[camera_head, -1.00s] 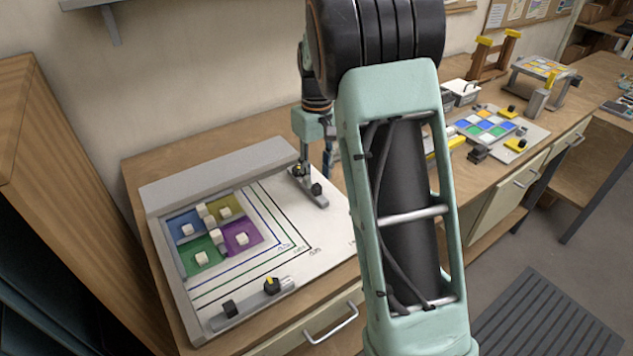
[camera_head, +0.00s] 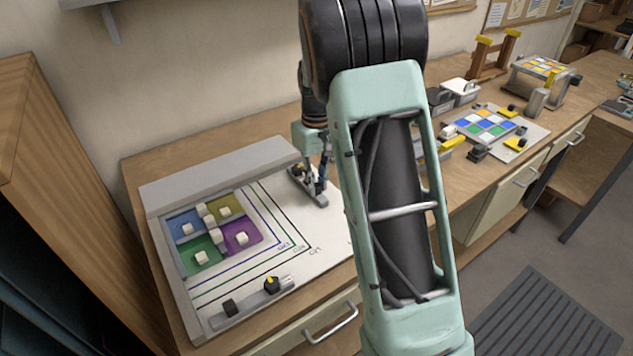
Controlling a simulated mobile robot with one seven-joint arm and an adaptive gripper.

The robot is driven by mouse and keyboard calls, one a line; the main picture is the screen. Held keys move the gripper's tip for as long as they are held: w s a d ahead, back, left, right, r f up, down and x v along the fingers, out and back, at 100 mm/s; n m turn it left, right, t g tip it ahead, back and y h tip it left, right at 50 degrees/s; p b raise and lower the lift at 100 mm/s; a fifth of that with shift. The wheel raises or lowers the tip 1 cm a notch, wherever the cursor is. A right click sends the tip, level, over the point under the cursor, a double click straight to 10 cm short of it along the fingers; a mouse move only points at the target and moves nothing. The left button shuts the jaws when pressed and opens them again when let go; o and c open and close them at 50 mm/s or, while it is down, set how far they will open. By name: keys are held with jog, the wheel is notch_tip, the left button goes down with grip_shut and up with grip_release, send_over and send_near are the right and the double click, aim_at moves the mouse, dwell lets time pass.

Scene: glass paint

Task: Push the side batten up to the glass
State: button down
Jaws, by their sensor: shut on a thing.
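Four coloured glass panes, blue, olive, green and purple (camera_head: 242,236), lie together in the corner of a white board (camera_head: 335,220). The side batten (camera_head: 321,202) is a short grey bar with dark fittings. It lies on the board to the right of the panes, with a clear gap between. My gripper (camera_head: 317,187) is down at the side batten and shut on its black handle, which the fingers mostly hide. My arm hides part of the board's right side.
A grey fixed rail (camera_head: 215,178) runs along the board's back. A second batten (camera_head: 252,302) with a black handle and yellow-marked knob lies in front of the panes. Small white blocks sit on the panes. Printed lines cross the free board between panes and battens.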

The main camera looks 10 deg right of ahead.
jog(key=s+a, duration=0.2)
jog(key=a, duration=0.3)
jog(key=s+a, duration=0.2)
jog(key=a, duration=0.3)
jog(key=s+a, duration=0.1)
jog(key=a, duration=0.4)
jog(key=shift+s+a, duration=0.2)
jog(key=shift+s, duration=0.2)
jog(key=c, duration=1.8)
grip_release()
jog(key=shift+c, duration=0.2)
jog(key=shift+r, duration=0.15)
notch_tip(320, 180, up, 12)
